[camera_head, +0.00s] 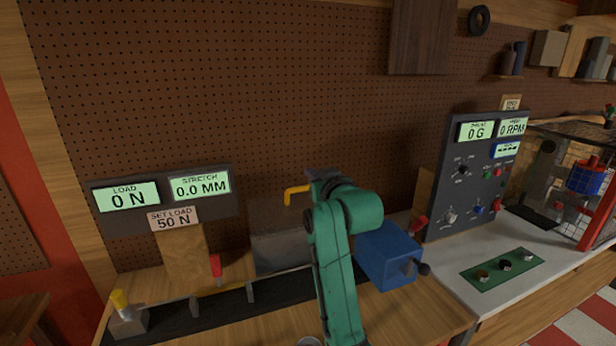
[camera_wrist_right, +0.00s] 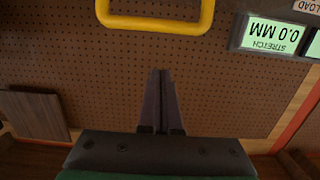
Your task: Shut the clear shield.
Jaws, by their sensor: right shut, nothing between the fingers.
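A yellow handle (camera_head: 296,192) stands up behind the tester bench, just left of my right arm. It also shows at the top of the right wrist view (camera_wrist_right: 155,23), ahead of the fingers and apart from them. The clear shield itself is hard to make out. A faint greyish panel (camera_head: 280,248) below the handle may be part of it, partly hidden by my arm. My right gripper (camera_wrist_right: 161,72) is shut and empty, its two dark fingers together. In the head view my green forearm hides its fingers. My left gripper is not in view.
The load and stretch display panel (camera_head: 163,196) stands left of the handle. A blue box (camera_head: 389,254) sits close right of my arm. The dark control panel (camera_head: 466,178) and a caged rig (camera_head: 590,180) are further right. Pegboard (camera_head: 200,90) closes off the back.

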